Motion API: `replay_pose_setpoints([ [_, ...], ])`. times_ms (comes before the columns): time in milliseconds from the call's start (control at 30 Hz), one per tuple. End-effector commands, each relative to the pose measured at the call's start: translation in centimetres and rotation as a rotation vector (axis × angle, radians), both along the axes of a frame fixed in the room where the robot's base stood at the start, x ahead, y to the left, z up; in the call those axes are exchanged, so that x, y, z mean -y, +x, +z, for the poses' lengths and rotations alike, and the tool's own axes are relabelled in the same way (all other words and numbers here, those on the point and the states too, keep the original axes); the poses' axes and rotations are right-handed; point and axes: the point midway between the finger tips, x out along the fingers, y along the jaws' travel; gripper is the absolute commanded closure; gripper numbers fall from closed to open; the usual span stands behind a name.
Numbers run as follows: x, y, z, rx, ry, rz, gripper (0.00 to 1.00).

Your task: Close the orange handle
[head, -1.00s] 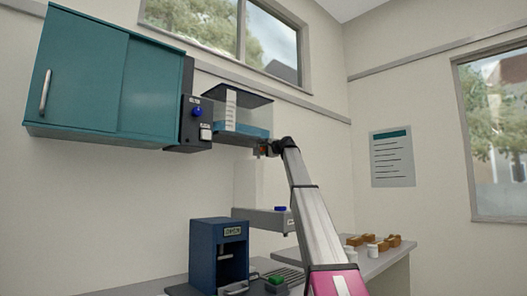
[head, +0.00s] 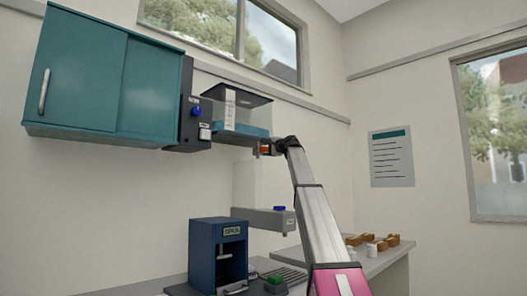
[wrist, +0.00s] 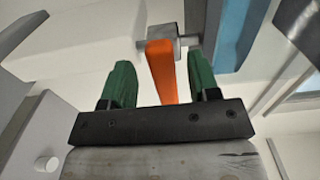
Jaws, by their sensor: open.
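The orange handle (wrist: 161,72) shows in the wrist view as a flat bar below a grey metal fitting (wrist: 163,33). My gripper (wrist: 160,66) is open, with one green finger on each side of the bar. Gaps show between the bar and both fingers, so it is not clamped. In the head view a small orange patch of the handle (head: 264,149) shows under the right end of the blue-based rig, beside the end of my arm. The fingers are too small to make out there.
A teal cabinet (head: 110,85) and a dark switch box (head: 194,125) are left of the rig. Below are a dark blue machine (head: 218,250) and a grey ledge (head: 262,220) with a blue item. Brown boxes (head: 390,241) sit on the counter at right.

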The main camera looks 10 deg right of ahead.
Motion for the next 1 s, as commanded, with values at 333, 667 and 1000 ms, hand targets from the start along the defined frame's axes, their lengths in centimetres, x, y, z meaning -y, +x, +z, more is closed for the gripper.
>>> replay_pose_setpoints([
  [333,3.7,-5.4,-0.2,-0.001,-0.002,0.000,0.45],
  [667,4.6,-6.4,-0.1,0.000,-0.001,0.001,0.45],
  [1000,4.6,-6.4,-0.1,-0.001,-0.002,0.001,0.45],
])
